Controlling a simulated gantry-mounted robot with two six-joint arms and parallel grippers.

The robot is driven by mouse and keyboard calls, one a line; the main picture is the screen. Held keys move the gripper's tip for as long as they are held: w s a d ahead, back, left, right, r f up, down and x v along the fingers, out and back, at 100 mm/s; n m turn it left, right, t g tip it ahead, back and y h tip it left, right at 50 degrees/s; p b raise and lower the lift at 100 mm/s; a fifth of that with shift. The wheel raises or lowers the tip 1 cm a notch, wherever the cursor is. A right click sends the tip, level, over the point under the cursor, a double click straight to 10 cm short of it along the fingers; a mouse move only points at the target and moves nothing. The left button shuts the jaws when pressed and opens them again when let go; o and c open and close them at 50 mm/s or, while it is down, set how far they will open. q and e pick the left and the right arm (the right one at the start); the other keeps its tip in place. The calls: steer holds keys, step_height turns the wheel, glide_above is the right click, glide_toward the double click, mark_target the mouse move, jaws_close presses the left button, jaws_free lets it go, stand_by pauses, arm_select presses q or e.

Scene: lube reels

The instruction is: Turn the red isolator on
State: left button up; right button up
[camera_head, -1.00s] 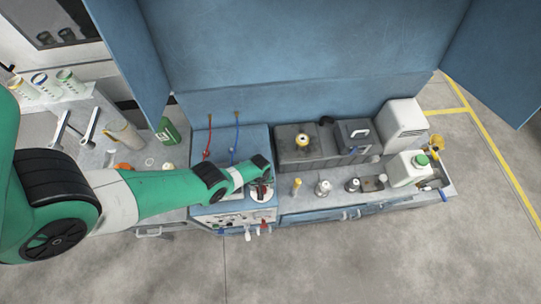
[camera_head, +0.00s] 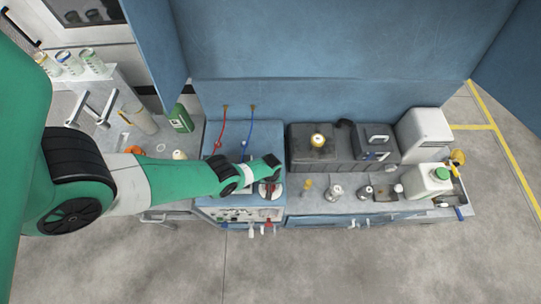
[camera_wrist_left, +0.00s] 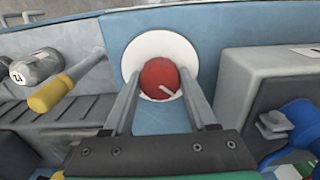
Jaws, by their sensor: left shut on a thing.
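The red isolator is a round red knob (camera_wrist_left: 159,80) on a white disc (camera_wrist_left: 135,47), set on a blue panel, in the left wrist view. My left gripper (camera_wrist_left: 157,74) has one finger on each side of the knob and is shut on it. A pale mark crosses the knob's lower part. In the head view the left gripper (camera_head: 271,180) is over the top of the blue cabinet (camera_head: 235,199) and hides most of the isolator. My right gripper is in neither view.
Red and blue hoses (camera_head: 220,134) rise behind the cabinet. Several valves and fittings (camera_head: 335,192) stand on the bench to the right, before a grey tank (camera_head: 300,153). A white jug (camera_head: 428,182) is farther right. A yellow-handled part (camera_wrist_left: 52,94) lies left of my fingers.

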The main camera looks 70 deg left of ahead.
arm_select(q)
steer(key=shift+c, duration=0.7)
steer(key=shift+m, duration=0.3)
steer(key=m, duration=1.2)
steer(key=shift+m, duration=0.3)
steer(key=m, duration=0.4)
steer(key=shift+m, duration=0.3)
